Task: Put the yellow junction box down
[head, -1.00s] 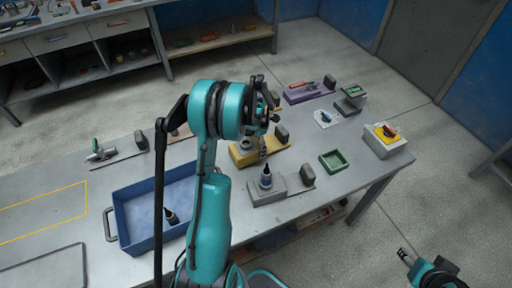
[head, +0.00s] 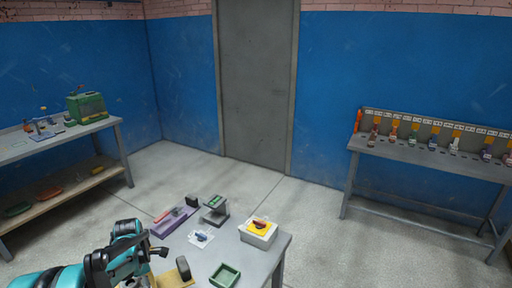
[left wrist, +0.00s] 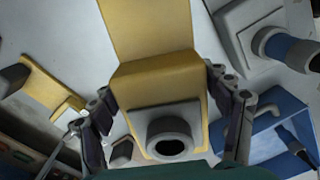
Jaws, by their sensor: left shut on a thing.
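In the left wrist view a yellow box (left wrist: 160,78), which I take as the junction box, sits between the fingers of my left gripper (left wrist: 163,95). A grey square plate with a round dark-mouthed collar (left wrist: 169,138) is on its near side. My left gripper is shut on it. Whether the box touches a surface below cannot be told. In the head view my left gripper (head: 152,248) is at the lower left, over the table's edge of the picture. A bit of yellow (head: 178,279) shows beside it, mostly cut off. My right gripper is out of view.
On the table stand a purple holder (head: 173,222), a grey device with a green screen (head: 215,212), a white plate with a blue switch (head: 202,237), a white box with a red switch (head: 257,236) and a green tray (head: 213,279). A blue tray (left wrist: 262,150) shows in the wrist view.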

